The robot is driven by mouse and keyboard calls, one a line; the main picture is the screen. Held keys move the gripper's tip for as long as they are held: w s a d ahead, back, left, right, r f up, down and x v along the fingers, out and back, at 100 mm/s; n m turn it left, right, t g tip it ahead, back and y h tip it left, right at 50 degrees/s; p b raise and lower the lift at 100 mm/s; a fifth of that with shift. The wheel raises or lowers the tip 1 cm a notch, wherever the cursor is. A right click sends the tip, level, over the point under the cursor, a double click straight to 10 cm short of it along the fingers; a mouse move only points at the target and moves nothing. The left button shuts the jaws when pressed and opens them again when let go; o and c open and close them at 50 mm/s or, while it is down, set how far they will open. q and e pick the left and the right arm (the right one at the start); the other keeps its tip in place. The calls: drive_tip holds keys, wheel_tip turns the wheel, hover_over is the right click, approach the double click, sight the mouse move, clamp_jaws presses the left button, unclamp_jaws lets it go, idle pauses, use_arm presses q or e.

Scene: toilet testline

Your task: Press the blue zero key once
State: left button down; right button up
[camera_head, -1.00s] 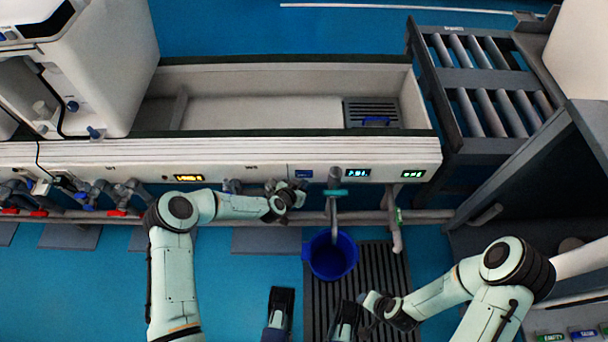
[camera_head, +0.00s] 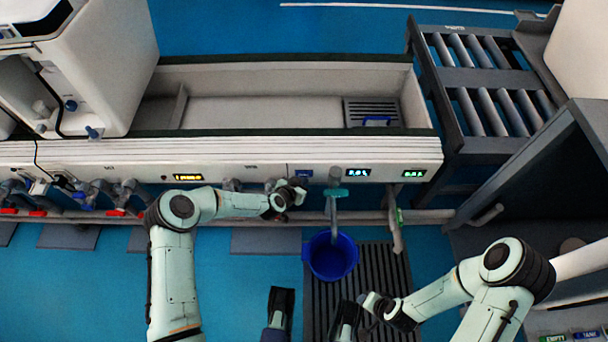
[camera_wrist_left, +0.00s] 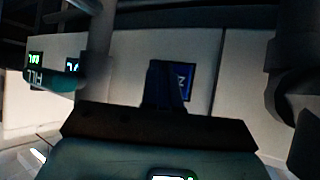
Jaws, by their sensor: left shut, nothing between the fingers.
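The blue zero key (camera_head: 304,174) is a small blue square on the white front panel, left of the grey spout pipe. In the left wrist view the blue key (camera_wrist_left: 188,83) is partly hidden behind the dark fingers. My left gripper (camera_head: 300,188) is shut and empty, with its fingertips right at the key's lower edge in the head view. The fingers (camera_wrist_left: 165,82) overlap the key in the left wrist view; I cannot tell whether they touch it. My right gripper (camera_head: 369,300) is low, right of the bucket, too small to read.
A teal-handled tap (camera_head: 334,192) and its spout hang just right of the key, above a blue bucket (camera_head: 330,257) on a dark grate. A blue-lit display (camera_head: 357,173) and a green-lit display (camera_head: 413,174) are to the right. Pipes run below the panel.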

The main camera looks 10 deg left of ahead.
use_arm(q)
drive_tip(key=shift+w+a, duration=0.1)
drive_tip(key=shift+w, duration=0.25)
idle(0.5)
drive_tip(key=shift+s, duration=0.1)
idle(0.3)
drive_tip(key=shift+s+d, duration=0.2)
drive_tip(key=shift+s, duration=0.45)
drive_tip(key=s+p, duration=0.1)
drive_tip(key=s, duration=0.1)
drive_tip(key=s+d+p, duration=0.1)
drive_tip(key=s, duration=0.2)
idle(0.8)
